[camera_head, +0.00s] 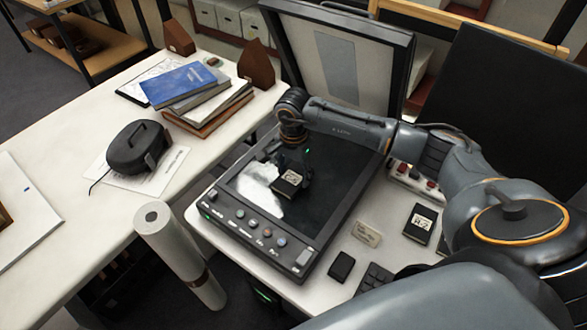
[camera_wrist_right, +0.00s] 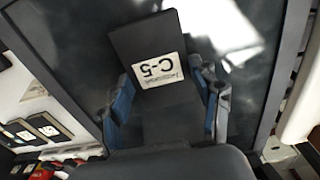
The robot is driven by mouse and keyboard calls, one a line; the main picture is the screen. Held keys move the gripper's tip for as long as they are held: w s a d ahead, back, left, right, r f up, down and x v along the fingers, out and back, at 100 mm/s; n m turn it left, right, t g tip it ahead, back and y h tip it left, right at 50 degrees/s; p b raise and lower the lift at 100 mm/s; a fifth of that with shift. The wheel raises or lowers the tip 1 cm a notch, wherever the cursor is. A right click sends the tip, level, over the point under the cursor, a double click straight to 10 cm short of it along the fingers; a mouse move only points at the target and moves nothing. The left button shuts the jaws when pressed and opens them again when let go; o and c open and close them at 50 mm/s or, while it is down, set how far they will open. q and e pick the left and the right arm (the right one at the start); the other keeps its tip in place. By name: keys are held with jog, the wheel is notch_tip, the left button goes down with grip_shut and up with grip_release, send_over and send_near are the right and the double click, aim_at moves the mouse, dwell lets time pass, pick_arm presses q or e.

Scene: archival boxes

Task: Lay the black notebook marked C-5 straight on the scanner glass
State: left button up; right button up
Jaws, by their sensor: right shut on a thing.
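The black notebook marked C-5 (camera_wrist_right: 158,68) is between the fingers of my right gripper (camera_wrist_right: 165,100), with its white label facing up. In the head view the notebook (camera_head: 288,184) is over the scanner glass (camera_head: 328,202), and my right gripper (camera_head: 292,165) is shut on it from above. In the wrist view the notebook looks slightly turned against the scanner's edges. I cannot tell whether it touches the glass. The scanner lid (camera_head: 340,60) stands open behind. My left gripper is not in view.
Another black notebook (camera_head: 420,223) with a white label lies right of the scanner, near a small tag (camera_head: 366,233) and a black block (camera_head: 341,266). A pile with a blue book (camera_head: 180,84) and a black case (camera_head: 137,147) are on the left table.

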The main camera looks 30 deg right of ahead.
aim_at(293, 176)
jog(key=shift+f+b, duration=0.2)
jog(key=shift+b, duration=0.1)
jog(key=o, duration=1.2)
jog(key=shift+r, duration=0.1)
jog(key=shift+r, duration=0.1)
jog(key=shift+r, duration=0.2)
notch_tip(293, 176, up, 12)
jog(key=shift+f+b, duration=0.15)
jog(key=shift+b, duration=0.85)
